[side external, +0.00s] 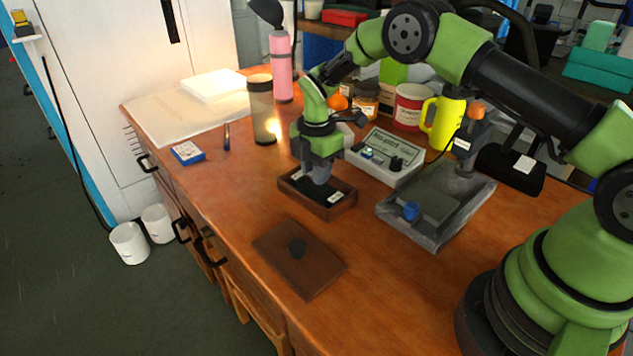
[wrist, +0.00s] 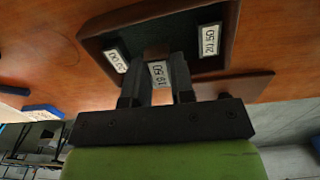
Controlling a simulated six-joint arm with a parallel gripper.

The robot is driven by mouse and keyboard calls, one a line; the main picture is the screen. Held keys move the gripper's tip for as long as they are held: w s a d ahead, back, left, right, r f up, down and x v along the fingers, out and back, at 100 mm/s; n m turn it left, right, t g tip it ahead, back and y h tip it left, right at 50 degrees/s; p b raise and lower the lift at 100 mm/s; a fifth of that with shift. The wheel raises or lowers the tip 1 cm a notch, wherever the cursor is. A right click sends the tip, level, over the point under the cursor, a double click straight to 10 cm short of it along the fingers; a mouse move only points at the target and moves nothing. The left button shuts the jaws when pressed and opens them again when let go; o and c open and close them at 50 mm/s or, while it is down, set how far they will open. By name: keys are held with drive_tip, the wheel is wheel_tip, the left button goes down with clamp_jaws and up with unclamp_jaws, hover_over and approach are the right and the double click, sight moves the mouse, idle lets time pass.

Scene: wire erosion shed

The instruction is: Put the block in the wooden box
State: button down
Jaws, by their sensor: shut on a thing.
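The wooden box (side external: 303,203) is a small, dark brown, open tray on the bench. Its dark inside holds pieces with white labels at either side, seen in the wrist view. My gripper (side external: 319,178) points down over the middle of the box, its fingertips at or just inside the rim. In the wrist view my gripper (wrist: 157,82) is shut on the block (wrist: 158,72), which has a white printed label and sits between the two labelled pieces. Whether the block touches the box floor cannot be told. In the side view the fingers mostly hide the block.
A flat brown lid (side external: 280,262) with a black knob lies in front of the box. A grey instrument box (side external: 385,165) and a grey stone-like fixture (side external: 440,205) stand to the right. A tall tinted cylinder (side external: 262,110) stands behind left. The left bench edge is mostly clear.

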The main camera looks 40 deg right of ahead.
drive_tip(key=shift+f, duration=1.55)
drive_tip(key=shift+f, duration=0.15)
drive_tip(key=c, duration=1)
unclamp_jaws()
wheel_tip(320, 180, up, 12)
drive_tip(key=shift+r, duration=0.2)
